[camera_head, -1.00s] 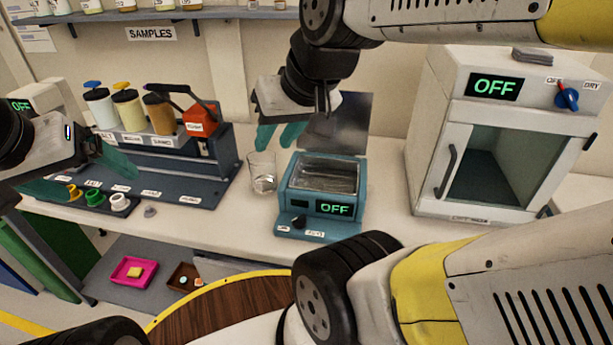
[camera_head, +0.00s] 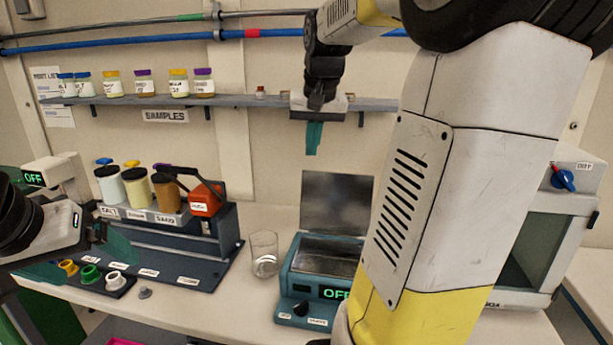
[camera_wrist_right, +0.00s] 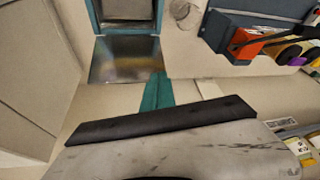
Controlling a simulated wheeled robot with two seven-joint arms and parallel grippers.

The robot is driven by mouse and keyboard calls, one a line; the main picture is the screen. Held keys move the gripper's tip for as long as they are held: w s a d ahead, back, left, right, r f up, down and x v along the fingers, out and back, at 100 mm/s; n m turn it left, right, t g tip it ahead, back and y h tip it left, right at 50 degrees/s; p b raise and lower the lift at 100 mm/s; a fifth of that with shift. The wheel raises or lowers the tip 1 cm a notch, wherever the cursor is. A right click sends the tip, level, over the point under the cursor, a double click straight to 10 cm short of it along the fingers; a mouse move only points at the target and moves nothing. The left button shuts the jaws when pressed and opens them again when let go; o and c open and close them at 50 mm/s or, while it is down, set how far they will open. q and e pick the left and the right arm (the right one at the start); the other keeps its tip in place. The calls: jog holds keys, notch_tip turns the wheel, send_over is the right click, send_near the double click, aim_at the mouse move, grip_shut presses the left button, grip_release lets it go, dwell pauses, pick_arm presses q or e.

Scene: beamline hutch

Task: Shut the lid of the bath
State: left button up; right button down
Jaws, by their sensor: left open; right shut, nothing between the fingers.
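The teal bath (camera_head: 300,285) stands on the bench with its display reading OFF. Its metal lid (camera_head: 337,203) is open and stands upright at the back; the lid also shows in the right wrist view (camera_wrist_right: 126,60). My right gripper (camera_head: 313,138) is shut and empty, fingers pointing down, above the lid and in front of the shelf. In the right wrist view its teal fingers (camera_wrist_right: 157,92) appear beside the lid's edge; I cannot tell whether they touch it. My left gripper (camera_head: 90,255) is open at the far left, near the colored caps. My right arm covers the bath's right side.
A glass beaker (camera_head: 264,254) stands just left of the bath. A rack with bottles and a red block (camera_head: 206,199) is further left. A shelf (camera_head: 240,101) with jars runs behind. An oven (camera_head: 540,235) stands at the right, partly hidden by my arm.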

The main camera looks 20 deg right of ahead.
jog(key=w+d+f+m+g+h, duration=0.1)
jog(key=w+d+m, duration=0.1)
jog(key=w+d, duration=0.35)
jog(key=w+d+f+m+g, duration=0.1)
jog(key=w+d+f, duration=0.15)
jog(key=d, duration=0.55)
notch_tip(320, 180, down, 8)
jog(key=shift+a+f, duration=0.15)
jog(key=shift+f, duration=0.1)
